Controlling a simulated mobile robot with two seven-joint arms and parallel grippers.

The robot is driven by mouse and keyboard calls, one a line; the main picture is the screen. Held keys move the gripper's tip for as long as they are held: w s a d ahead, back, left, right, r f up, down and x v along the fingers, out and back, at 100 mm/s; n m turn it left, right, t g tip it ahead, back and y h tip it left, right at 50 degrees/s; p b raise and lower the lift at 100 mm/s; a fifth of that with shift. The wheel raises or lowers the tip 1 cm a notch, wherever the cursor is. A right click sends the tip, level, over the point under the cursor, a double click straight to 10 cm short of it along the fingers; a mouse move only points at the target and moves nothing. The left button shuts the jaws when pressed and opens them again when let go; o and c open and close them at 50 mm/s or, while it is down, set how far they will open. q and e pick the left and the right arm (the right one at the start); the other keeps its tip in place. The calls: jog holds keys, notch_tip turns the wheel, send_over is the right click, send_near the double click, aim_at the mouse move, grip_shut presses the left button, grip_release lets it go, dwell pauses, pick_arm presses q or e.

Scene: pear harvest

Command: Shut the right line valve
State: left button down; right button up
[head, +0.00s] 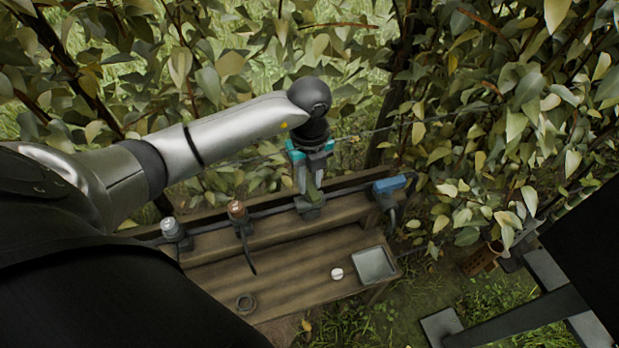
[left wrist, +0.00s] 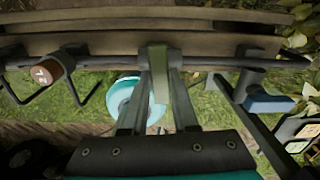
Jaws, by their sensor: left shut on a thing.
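A dark pipe (head: 270,211) runs along the back of a wooden bench, with several fittings on it. My left gripper (head: 309,184) reaches down from above and is shut on a green valve handle (head: 313,195). In the left wrist view the green handle (left wrist: 161,75) stands between the two fingers and lies across the pipe (left wrist: 215,61). A blue handle (head: 389,184) is right of it at the pipe's right end; it also shows in the left wrist view (left wrist: 270,103). Which handle is the right line valve is not marked. My right gripper is not in view.
A brown-capped fitting (head: 237,209) and a grey-capped fitting (head: 172,229) stand left along the pipe. Leafy branches crowd behind and right.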

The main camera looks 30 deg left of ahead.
aim_at(310, 185)
pick_arm(q)
jog(key=shift+m, duration=0.6)
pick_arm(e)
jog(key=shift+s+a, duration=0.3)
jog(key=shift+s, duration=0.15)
pick_arm(q)
jog(key=c, duration=0.7)
grip_release()
notch_tip(310, 185, up, 15)
jog(key=p, duration=0.3)
jog(key=shift+r, duration=0.2)
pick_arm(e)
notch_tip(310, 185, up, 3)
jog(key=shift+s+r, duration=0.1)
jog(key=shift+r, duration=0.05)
